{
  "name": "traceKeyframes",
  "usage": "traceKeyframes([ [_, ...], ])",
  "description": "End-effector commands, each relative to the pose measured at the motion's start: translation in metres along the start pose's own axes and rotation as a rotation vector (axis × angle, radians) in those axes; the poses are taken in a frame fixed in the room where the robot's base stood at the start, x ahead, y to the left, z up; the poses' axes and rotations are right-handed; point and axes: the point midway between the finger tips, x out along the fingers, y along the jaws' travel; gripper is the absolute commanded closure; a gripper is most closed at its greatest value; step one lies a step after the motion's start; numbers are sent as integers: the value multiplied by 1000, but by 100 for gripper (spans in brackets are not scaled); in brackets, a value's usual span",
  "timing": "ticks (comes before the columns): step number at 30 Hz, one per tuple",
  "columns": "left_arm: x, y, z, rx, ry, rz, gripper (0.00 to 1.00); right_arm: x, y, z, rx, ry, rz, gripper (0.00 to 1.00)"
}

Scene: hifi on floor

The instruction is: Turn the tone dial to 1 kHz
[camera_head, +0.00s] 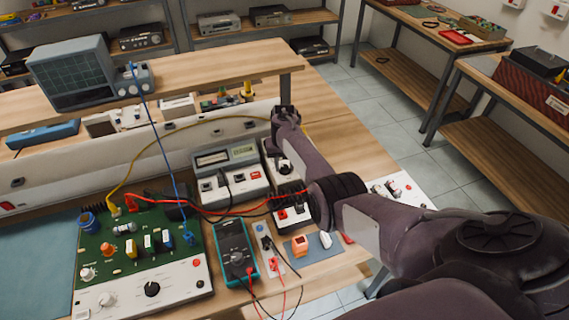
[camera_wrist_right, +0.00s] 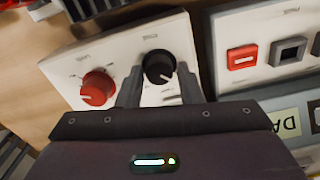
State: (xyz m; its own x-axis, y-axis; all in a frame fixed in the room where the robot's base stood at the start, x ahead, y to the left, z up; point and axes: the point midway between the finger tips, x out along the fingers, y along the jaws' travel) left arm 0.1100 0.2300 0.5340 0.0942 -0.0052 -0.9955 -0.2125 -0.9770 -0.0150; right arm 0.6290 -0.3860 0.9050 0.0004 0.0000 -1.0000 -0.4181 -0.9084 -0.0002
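In the right wrist view a white box (camera_wrist_right: 120,52) carries a black dial (camera_wrist_right: 159,66) and a red dial (camera_wrist_right: 97,87). The labels are too blurred to read, so I cannot tell which dial is for tone or what it reads. My right gripper (camera_wrist_right: 159,76) has its two fingers apart, one on each side of the black dial. Whether they touch it is unclear. In the head view my right arm reaches over the bench to the box, which is mostly hidden behind the arm. My left gripper is not in view.
A unit with a display (camera_head: 226,157) and several buttons stands left of the box. A teal multimeter (camera_head: 236,252) and a green circuit board (camera_head: 108,240) are nearer the front. Red, yellow and blue leads cross the bench. A raised shelf (camera_head: 190,84) runs behind.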

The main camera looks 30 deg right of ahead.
Motion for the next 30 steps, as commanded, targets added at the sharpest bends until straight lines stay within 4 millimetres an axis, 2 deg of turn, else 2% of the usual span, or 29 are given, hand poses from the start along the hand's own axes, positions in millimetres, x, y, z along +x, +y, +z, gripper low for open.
traceKeyframes([
  [1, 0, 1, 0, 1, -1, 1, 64, 0, 0, 0, 0, 0, 0, 74],
  [6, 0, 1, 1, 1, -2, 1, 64, 0, 0, 0, 0, 0, 0, 96],
  [17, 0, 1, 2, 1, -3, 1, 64, 0, 0, 0, 64, -1, 0, 96],
  [30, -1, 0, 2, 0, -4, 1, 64, 0, 0, 0, 397, -2, -1, 96],
])
